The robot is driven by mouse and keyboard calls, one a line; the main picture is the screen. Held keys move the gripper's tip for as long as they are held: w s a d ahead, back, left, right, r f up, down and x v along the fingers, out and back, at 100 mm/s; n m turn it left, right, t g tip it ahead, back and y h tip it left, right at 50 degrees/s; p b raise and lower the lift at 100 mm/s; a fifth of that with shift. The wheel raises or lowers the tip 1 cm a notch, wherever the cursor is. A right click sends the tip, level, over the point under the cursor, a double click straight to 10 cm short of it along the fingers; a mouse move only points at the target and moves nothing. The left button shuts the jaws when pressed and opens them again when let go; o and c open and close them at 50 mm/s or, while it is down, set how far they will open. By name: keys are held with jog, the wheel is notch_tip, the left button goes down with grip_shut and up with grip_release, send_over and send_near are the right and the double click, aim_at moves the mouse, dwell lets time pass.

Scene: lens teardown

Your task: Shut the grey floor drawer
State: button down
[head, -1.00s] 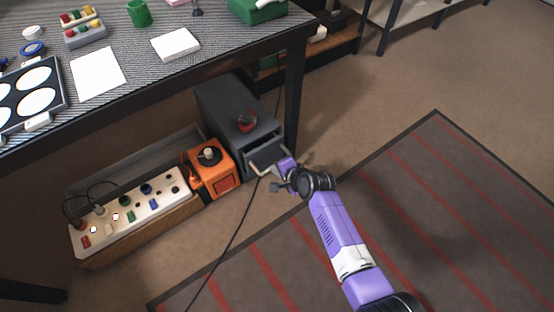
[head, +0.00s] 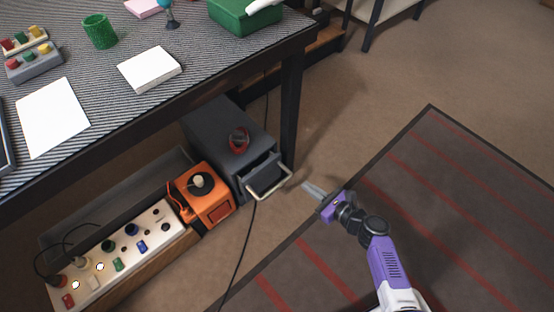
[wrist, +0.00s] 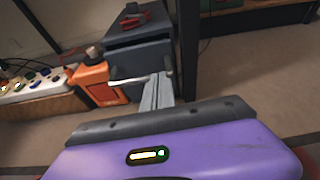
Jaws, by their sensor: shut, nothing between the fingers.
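The grey drawer unit (head: 215,135) stands on the floor under the table. Its drawer (head: 265,173) appears to stick out a little from the front, with a pale bar handle (head: 273,190) on it. In the wrist view the unit (wrist: 140,58) is ahead, with its handle (wrist: 128,81) just left of my fingers. My gripper (head: 307,187) is shut and empty. It is in front of the drawer, to the right of the handle and apart from it in the head view. In the wrist view the fingers (wrist: 156,92) overlap part of the drawer front.
A red object (head: 239,139) sits on top of the unit. An orange box (head: 205,200) and a panel of switches (head: 125,250) stand to its left. A table leg (head: 291,105) rises close on its right. A black cable (head: 240,255) crosses the floor.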

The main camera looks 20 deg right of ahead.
jog(key=b, duration=0.6)
send_near(275, 161)
jog(key=x, duration=0.5)
jog(key=shift+s+f, duration=0.15)
jog(key=shift+f, duration=0.2)
jog(key=shift+w+a+r, duration=0.1)
jog(key=shift+w+a, duration=0.15)
jog(key=shift+w, duration=0.55)
